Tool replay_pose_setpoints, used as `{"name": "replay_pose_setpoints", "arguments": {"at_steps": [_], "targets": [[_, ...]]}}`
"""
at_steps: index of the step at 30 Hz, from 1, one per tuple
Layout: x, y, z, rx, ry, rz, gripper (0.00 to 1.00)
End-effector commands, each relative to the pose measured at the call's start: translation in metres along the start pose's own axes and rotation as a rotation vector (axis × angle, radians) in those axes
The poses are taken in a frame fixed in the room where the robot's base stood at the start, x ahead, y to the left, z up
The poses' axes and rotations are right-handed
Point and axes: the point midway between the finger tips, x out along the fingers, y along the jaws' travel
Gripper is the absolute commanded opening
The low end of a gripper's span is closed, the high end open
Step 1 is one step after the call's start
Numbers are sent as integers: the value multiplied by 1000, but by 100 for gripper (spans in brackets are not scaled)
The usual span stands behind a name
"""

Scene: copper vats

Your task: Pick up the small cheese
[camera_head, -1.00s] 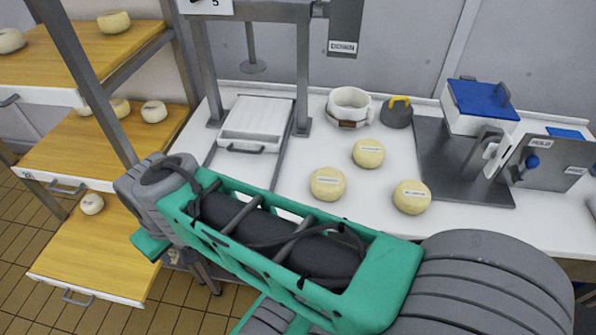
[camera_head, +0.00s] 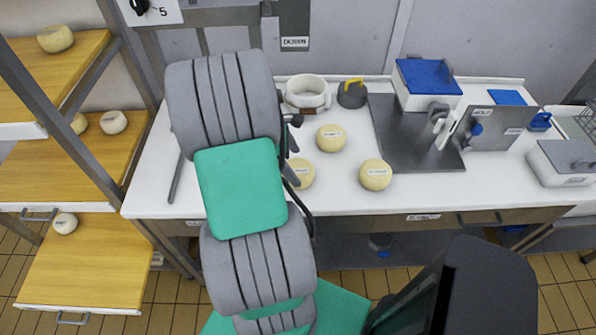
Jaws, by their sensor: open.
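Three pale yellow round cheeses with labels sit on the white worktop: one at the back (camera_head: 331,138), one at the front right (camera_head: 375,175), and one at the left (camera_head: 302,174), partly hidden behind my arm. They look close in size; I cannot tell which is the small one. My gripper (camera_head: 291,142) is mostly hidden behind my arm. Only some dark finger parts show, just left of the back cheese and above the left cheese in the picture. It is open, and no cheese is seen in it.
A white pot (camera_head: 307,94) and a dark weight with a yellow handle (camera_head: 351,94) stand behind the cheeses. A dark metal plate (camera_head: 400,135) and blue-lidded box (camera_head: 428,82) are to the right. Wooden shelves (camera_head: 85,265) with more cheeses stand at the left.

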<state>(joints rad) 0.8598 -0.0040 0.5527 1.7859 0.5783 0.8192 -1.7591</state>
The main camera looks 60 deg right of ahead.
Motion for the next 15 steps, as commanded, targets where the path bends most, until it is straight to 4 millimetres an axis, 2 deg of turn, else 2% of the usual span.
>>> {"name": "replay_pose_setpoints", "arguments": {"at_steps": [6, 14, 15], "targets": [[36, -1, -2, 1, 1, -2, 100], [42, 0, -3, 1, 2, 2, 100], [42, 0, -3, 1, 2, 2, 98]]}}
